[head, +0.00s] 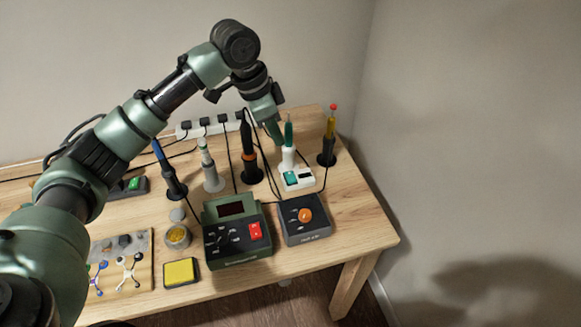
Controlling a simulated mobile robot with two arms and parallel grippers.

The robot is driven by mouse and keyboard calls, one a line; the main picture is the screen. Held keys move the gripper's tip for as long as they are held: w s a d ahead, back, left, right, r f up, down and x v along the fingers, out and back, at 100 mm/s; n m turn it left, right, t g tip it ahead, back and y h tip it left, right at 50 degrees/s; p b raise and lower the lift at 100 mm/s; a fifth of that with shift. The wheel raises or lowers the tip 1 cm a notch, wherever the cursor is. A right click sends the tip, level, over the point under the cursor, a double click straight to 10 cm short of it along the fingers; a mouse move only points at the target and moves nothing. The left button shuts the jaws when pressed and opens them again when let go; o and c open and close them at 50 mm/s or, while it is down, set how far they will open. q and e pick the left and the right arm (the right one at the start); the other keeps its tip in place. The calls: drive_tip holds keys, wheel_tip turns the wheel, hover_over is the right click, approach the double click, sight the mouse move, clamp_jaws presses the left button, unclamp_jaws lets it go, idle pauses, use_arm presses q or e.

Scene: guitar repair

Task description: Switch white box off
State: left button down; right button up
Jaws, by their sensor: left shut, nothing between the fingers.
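The white box (299,181) stands near the right end of the wooden table, with a green switch (291,178) on its top. A white tool with a green tip (289,148) stands upright at the box's back. My left gripper (276,138) reaches down from above, just behind and left of the white box. It is shut and holds nothing. I cannot tell whether its fingertips touch the upright tool. Which way the switch is set is too small to tell. My right gripper is not in view.
A green station with a red switch (255,231) and a dark box with an orange knob (305,214) stand in front. Upright tools (249,150) stand left, and a red-tipped one (329,136) stands right. A power strip (205,128) with cables lies behind. The table's front right corner is bare.

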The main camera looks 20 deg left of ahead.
use_arm(q)
approach(293, 179)
drive_tip(key=x, duration=0.5)
drive_tip(key=shift+w+d+p, duration=0.15)
drive_tip(key=shift+d+p, duration=0.05)
drive_tip(key=shift+p, duration=0.1)
drive_tip(key=shift+f, duration=0.65)
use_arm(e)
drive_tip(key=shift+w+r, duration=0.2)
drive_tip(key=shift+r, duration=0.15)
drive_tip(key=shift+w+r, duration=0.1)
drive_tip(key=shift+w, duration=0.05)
